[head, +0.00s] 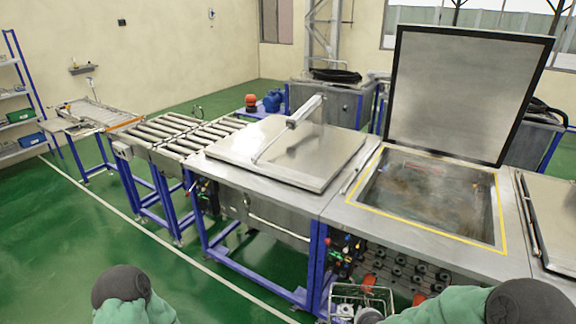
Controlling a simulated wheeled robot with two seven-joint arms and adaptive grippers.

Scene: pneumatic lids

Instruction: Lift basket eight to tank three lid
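A wire basket (352,294) shows at the bottom edge, low in front of the tanks; its lower part is cut off and I can read no number on it. My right arm reaches in from the right, and its grey end (368,315) is at the basket's right side; the fingers are not clear. My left gripper is out of view; only part of my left arm shows at the bottom left. One tank's lid (465,90) stands upright, with liquid (425,198) below it. The lid (285,150) on the tank to its left is shut. No tank numbers are readable.
Another shut lid (556,215) is at the right edge. A roller conveyor (180,132) runs left from the tanks. Valves and hoses (400,270) cover the tank front above the basket. Blue shelves (18,100) stand at the far left. The green floor (110,225) at left is clear.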

